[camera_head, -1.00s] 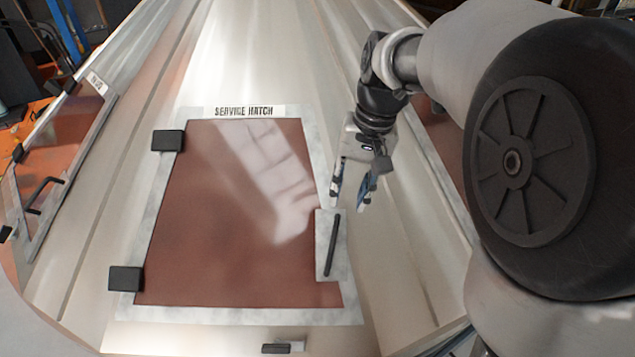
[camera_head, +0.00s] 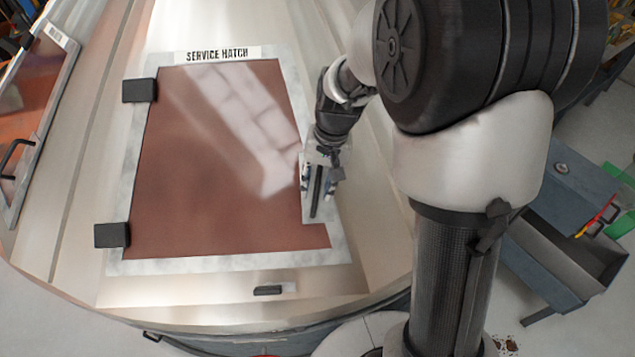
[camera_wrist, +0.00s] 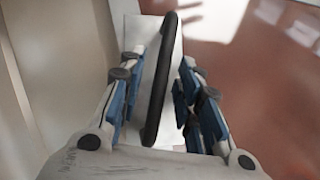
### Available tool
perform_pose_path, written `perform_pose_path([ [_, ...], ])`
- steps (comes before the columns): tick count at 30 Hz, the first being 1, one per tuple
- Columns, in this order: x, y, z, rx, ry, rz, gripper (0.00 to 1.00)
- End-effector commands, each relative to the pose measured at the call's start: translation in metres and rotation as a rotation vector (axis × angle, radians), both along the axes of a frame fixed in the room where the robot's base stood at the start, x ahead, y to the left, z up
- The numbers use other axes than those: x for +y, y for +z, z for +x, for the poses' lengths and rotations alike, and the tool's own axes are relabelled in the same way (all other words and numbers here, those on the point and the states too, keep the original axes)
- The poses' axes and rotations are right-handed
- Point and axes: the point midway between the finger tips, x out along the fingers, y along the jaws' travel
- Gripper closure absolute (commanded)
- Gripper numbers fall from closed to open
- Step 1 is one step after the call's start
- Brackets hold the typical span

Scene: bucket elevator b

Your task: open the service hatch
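The service hatch (camera_head: 220,170) is a reddish-brown panel in a light grey frame, with its label (camera_head: 217,54) above it. It looks closed. Two black hinges (camera_head: 139,91) sit on its left edge. A black bar handle (camera_head: 316,193) stands on a pale plate at its right edge. My gripper (camera_head: 320,180) is at this handle. In the wrist view the handle (camera_wrist: 158,85) runs lengthwise between the two open blue-padded fingers (camera_wrist: 155,105), with a gap visible on each side.
Another panel with a black handle (camera_head: 17,158) is at the left. A small black catch (camera_head: 268,290) sits below the hatch frame. A grey-blue bench with a tray (camera_head: 570,245) stands at the right, on the floor beyond my arm.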

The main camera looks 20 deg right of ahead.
Motion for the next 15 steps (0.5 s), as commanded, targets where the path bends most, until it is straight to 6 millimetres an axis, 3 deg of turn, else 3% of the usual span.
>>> perform_pose_path([
  [7, 0.0002, -0.0007, 0.0000, 0.000, 0.000, 0.000, 0.69],
  [15, 0.0001, -0.0005, -0.0001, 0.001, 0.000, 0.000, 0.86],
])
